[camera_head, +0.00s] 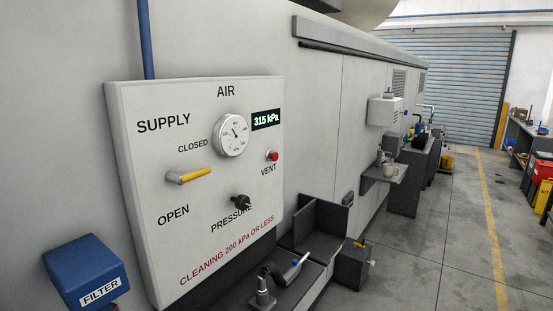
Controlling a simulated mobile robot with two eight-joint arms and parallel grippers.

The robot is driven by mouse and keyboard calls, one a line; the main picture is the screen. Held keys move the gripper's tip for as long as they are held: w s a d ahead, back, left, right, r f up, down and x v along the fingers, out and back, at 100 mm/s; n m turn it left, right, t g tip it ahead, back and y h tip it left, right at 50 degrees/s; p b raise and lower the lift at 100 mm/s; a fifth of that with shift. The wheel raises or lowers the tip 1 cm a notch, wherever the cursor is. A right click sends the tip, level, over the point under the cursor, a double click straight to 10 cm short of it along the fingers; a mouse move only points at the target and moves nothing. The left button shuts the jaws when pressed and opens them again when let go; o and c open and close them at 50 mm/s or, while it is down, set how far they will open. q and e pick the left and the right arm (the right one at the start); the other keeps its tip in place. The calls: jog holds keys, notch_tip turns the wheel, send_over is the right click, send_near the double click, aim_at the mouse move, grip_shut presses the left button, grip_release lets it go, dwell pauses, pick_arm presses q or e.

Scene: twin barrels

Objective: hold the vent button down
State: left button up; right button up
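The red vent button (272,156) sits on the right side of a pale air supply panel (130,130), above the word VENT. Nothing touches it. A round pressure gauge (232,135) is to its upper left, and a green digital readout (266,119) above it shows 315 kPa. A yellow supply lever (190,175) points to the right, between the words CLOSED and OPEN. A black pressure knob (241,202) is below. Red text on the panel reads "CLEANING 200 kPa OR LESS". Neither of my grippers shows in this view.
A blue filter box (84,275) stands at the lower left, in front of the panel. A dark open tray (318,225) and a black hose fitting (278,275) are below the panel at right. Clear floor (430,250) runs along the right.

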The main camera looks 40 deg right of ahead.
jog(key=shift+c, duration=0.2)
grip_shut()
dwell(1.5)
